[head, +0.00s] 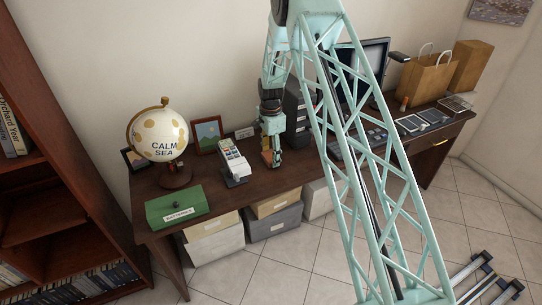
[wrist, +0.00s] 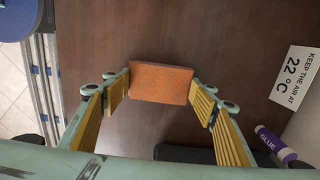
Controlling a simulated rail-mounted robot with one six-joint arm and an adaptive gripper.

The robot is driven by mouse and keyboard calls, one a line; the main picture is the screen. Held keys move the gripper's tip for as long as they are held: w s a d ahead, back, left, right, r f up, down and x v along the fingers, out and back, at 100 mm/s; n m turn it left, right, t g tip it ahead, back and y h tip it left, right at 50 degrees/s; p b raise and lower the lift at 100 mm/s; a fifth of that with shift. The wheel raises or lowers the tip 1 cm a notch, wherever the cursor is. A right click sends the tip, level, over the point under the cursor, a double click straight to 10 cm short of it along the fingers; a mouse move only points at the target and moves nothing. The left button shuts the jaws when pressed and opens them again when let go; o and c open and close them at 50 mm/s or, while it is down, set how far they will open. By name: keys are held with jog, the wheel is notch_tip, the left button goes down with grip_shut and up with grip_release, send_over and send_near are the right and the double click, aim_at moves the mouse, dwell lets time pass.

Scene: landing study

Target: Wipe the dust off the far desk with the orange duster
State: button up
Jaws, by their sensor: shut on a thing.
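The orange duster (wrist: 162,83) is a rough block between the fingertips of my gripper (wrist: 161,92) in the wrist view. The pads are shut on its two ends. In the head view my gripper (head: 271,155) points down at the brown desk (head: 215,200), low over its top, right of the card terminal. I cannot tell whether the duster touches the desk. The bare desk top (wrist: 230,45) fills much of the wrist view. I cannot make out dust on it.
Left of my gripper stand a card terminal (head: 233,161), picture frame (head: 207,136), globe (head: 160,136) and green box (head: 175,206). A temperature sign (wrist: 297,77) and glue stick (wrist: 274,142) lie close in the wrist view. A paper bag (head: 425,80) stands at right.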

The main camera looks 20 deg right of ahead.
aim_at(255, 165)
jog(key=shift+s+a+f, duration=0.1)
jog(key=shift+s+a, duration=0.05)
jog(key=shift+a, duration=0.5)
jog(key=shift+s+a+f, duration=0.1)
jog(key=shift+a, duration=0.5)
jog(key=shift+a, duration=0.2)
jog(key=shift+s+a+r, duration=0.1)
jog(key=shift+s+a, duration=0.1)
jog(key=shift+a, duration=0.95)
jog(key=shift+a, duration=0.1)
jog(key=shift+s+a+r+b, duration=0.15)
jog(key=shift+a+b, duration=0.15)
jog(key=shift+a, duration=0.85)
jog(key=shift+r, duration=0.1)
notch_tip(255, 165, up, 7)
jog(key=p, duration=0.2)
jog(key=shift+s+d, duration=0.1)
dwell(0.5)
